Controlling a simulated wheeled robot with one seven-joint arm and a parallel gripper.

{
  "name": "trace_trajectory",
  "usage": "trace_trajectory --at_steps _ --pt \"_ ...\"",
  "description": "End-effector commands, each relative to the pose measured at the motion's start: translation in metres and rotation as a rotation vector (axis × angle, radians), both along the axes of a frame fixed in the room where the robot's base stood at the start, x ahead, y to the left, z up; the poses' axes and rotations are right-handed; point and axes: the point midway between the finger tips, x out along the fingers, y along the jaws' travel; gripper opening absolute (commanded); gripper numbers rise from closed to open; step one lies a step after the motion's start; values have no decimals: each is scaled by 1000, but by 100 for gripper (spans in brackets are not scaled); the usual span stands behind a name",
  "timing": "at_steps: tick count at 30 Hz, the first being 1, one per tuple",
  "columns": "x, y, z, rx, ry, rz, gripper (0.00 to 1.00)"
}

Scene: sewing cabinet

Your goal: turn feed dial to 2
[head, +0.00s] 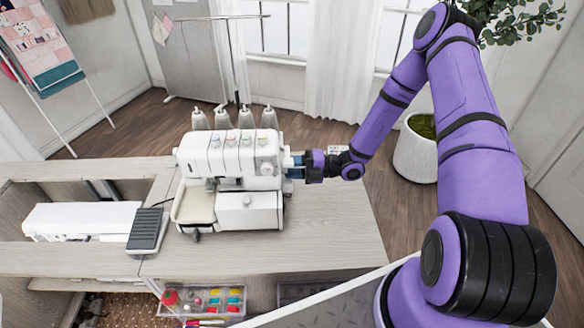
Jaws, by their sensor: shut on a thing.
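A white overlock sewing machine (232,170) stands upright on the pale wood cabinet top (335,235). My gripper (296,165) comes in from the right and is shut at the machine's right side. It is at the feed dial, but the fingers and the machine's edge hide the dial, and its number cannot be read. My purple arm reaches over from the right of the picture.
A grey foot pedal (147,230) lies left of the machine, next to a white machine (82,221) set in the cabinet opening. Thread cones (222,118) stand behind the machine. An open drawer (205,302) holds sewing supplies. The top right of the machine is clear.

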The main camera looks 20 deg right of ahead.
Motion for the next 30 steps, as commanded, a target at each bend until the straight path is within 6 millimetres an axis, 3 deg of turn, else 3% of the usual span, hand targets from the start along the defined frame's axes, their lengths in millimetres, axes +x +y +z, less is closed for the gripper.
trace_trajectory --at_steps 9,25,26,29,30 --pt "0 -1 -2 34 114 -2 12" --pt "0 -1 -2 41 136 -3 12" --pt "0 -1 -2 41 136 -3 38" --pt "0 -1 -2 41 136 -3 61" --pt "0 -1 -1 42 135 -2 61"
